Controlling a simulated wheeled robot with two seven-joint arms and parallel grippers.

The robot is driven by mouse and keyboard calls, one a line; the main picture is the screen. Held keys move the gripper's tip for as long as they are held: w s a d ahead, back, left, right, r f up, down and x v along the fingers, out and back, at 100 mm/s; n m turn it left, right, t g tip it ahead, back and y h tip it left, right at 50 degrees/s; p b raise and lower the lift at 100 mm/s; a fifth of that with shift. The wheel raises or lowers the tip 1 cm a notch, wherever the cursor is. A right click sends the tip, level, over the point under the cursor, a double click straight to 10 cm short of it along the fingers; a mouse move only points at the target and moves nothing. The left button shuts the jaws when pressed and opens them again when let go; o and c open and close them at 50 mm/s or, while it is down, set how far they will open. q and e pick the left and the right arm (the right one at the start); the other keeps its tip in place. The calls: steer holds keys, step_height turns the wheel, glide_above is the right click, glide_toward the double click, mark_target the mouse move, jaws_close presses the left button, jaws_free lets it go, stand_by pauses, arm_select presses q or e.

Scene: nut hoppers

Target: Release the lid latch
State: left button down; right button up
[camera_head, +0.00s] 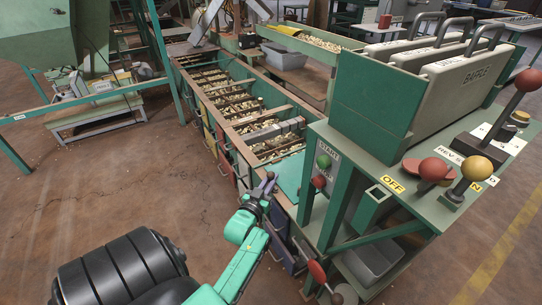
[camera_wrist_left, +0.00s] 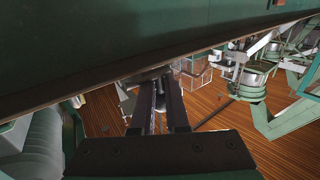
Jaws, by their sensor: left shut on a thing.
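My left gripper (camera_head: 266,182) is at the near end of the long nut hopper, by its left rim and beside a flat green panel (camera_head: 289,174). In the left wrist view its two dark fingers (camera_wrist_left: 165,88) are shut on a small grey part just under the edge of a dark green panel (camera_wrist_left: 130,40). I take this part for the lid latch (camera_wrist_left: 147,75); the fingers hide most of it, and its position cannot be told. In the head view the latch is too small to make out. My right gripper is not in view.
The hopper (camera_head: 228,134) holds nuts between cross bars. A green console with baffle plates (camera_head: 459,76), red and yellow ball levers (camera_head: 433,169) and start buttons (camera_head: 324,160) stands close on the right. A grey bin (camera_head: 373,262) sits below it. Floor (camera_head: 110,200) on the left is clear.

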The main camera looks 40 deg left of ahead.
arm_select(q)
steer(key=shift+a+r, duration=0.1)
steer(key=shift+r, duration=0.25)
steer(key=c, duration=0.9)
jaws_free()
steer(key=shift+s+f, duration=0.1)
steer(key=shift+f, duration=0.05)
steer(key=shift+s, duration=0.2)
steer(key=p+v, duration=0.3)
steer(key=v, duration=1.1)
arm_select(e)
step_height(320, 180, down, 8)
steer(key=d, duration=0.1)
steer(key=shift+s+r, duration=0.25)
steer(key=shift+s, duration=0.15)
